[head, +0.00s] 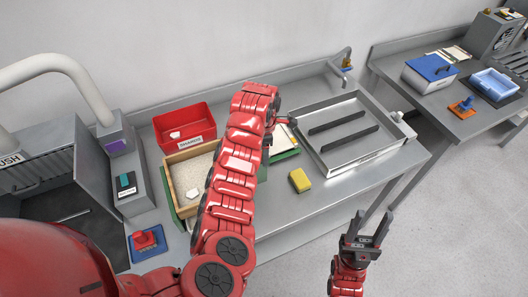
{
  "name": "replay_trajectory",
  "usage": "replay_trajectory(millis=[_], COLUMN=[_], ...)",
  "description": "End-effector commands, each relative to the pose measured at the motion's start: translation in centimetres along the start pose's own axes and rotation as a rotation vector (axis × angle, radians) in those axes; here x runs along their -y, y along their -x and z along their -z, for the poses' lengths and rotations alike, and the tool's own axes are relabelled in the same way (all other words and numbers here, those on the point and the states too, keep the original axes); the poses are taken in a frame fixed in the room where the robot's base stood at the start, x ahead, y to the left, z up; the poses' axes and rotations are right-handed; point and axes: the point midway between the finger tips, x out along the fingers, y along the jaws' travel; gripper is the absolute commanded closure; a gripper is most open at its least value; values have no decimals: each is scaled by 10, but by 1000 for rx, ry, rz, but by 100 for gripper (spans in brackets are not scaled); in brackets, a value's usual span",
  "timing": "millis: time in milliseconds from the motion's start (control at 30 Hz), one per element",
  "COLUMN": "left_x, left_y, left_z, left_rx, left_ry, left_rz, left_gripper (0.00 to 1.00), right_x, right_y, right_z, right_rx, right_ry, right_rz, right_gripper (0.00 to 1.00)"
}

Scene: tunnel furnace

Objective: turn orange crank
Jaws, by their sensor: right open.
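I cannot make out an orange crank for certain. A small orange-brown part (346,64) sits on a grey bracket at the back of the metal table. An orange plate with a blue knob (465,105) lies on the right-hand table. My left arm reaches up across the middle table, and its forearm hides my left gripper, so its jaws cannot be read. My right gripper (370,230) is open and empty, over the floor in front of the table, apart from everything.
The table (330,193) carries a metal tray (352,158) with dark bars, a yellow sponge (300,181), a red bin (185,128) and a wooden-framed sand box (180,177). A red knob on a blue base (147,241) is at left. Floor at right is free.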

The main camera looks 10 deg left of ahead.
Motion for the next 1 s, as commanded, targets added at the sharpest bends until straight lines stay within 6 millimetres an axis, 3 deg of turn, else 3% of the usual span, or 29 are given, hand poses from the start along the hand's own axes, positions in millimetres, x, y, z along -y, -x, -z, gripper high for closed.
replay_trajectory(millis=[33,300,333,733,1000], left_x=[0,0,0,1,5], left_y=[0,0,0,1,2], left_z=[0,0,0,1,8], left_rx=[0,0,0,-1,-1], left_ry=[0,0,-1,-29,-176], left_rz=[0,0,0,-2,-4], left_gripper=[49,98,100,100,100], right_x=[0,0,0,0,0], right_y=[0,0,0,-1,-6], right_z=[0,0,0,0,1], right_rx=[0,0,0,0,0], right_ry=[0,0,0,0,0], right_rz=[0,0,0,0,0], right_gripper=[50,50,50,50,50])
